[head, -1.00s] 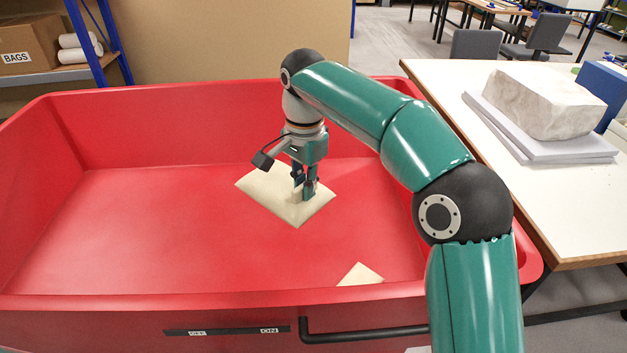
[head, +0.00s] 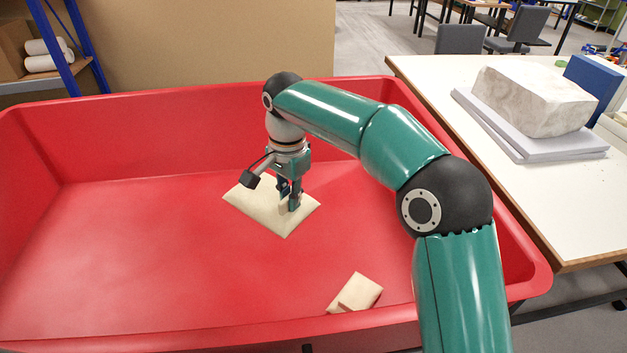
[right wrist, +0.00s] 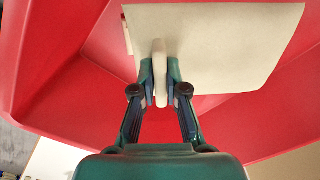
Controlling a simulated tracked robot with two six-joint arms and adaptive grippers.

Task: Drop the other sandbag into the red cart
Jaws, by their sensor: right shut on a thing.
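The red cart (head: 120,240) fills the middle of the head view. My right gripper (head: 290,198) reaches down inside it, shut on the raised tab of a cream sandbag (head: 262,210). In the right wrist view the tab stands between the fingertips (right wrist: 160,82), with the flat sandbag (right wrist: 225,35) beyond. Whether this bag touches the cart floor or hangs just above it, I cannot tell. A second cream sandbag (head: 362,290) lies on the cart floor near the front wall, with its own raised tab. My left gripper is not in view.
A white-topped table (head: 520,190) stands right of the cart, with a pale stone block (head: 535,100) on a grey slab (head: 500,130). A blue shelf rack (head: 65,50) stands at the back left. The cart's left floor is clear.

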